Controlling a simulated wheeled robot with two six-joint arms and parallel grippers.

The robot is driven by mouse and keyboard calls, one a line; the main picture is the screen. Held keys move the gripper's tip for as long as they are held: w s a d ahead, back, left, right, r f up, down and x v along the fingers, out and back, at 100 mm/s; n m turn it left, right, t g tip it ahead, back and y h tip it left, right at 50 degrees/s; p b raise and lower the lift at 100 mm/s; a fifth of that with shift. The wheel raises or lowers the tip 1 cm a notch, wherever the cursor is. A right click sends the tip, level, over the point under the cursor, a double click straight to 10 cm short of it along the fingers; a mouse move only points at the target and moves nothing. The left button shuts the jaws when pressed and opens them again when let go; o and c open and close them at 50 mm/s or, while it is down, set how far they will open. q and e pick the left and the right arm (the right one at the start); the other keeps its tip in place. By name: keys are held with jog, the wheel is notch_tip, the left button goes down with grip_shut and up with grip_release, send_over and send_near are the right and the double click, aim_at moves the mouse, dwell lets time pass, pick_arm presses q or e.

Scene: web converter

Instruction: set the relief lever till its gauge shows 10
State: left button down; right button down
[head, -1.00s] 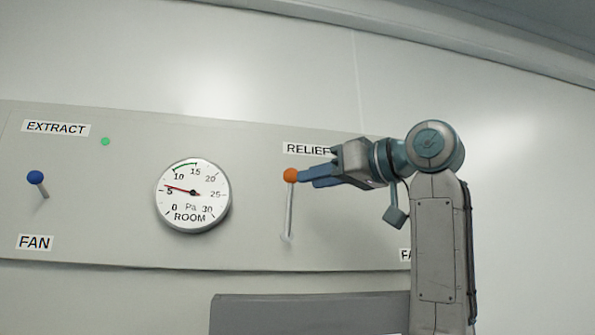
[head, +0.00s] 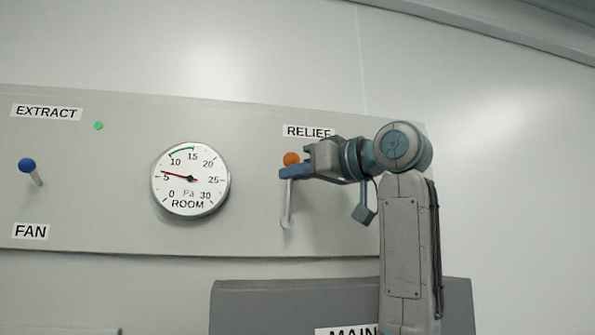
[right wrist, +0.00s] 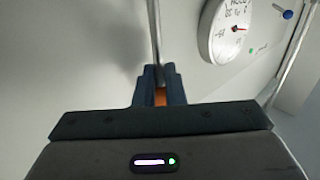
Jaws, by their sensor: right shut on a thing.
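The relief lever is a grey rod (head: 288,202) with an orange ball (head: 291,159) on its top end, below the RELIEF label (head: 308,132). It stands nearly upright. My right gripper (head: 287,172) reaches in from the right and is shut on the lever at the ball. In the right wrist view the rod (right wrist: 155,35) runs up from between the fingers (right wrist: 160,88), with a bit of orange between them. The round ROOM gauge (head: 190,180) is left of the lever; its needle points a little above 5. My left gripper is not in view.
A blue-knobbed lever (head: 27,166) stands at the far left between the EXTRACT and FAN labels. A green dot (head: 99,126) is near it. A grey box (head: 260,307) marked MAIN is below the panel. The wall at right is bare.

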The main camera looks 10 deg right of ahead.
jog(key=shift+s+d+r, duration=0.1)
jog(key=shift+r, duration=0.15)
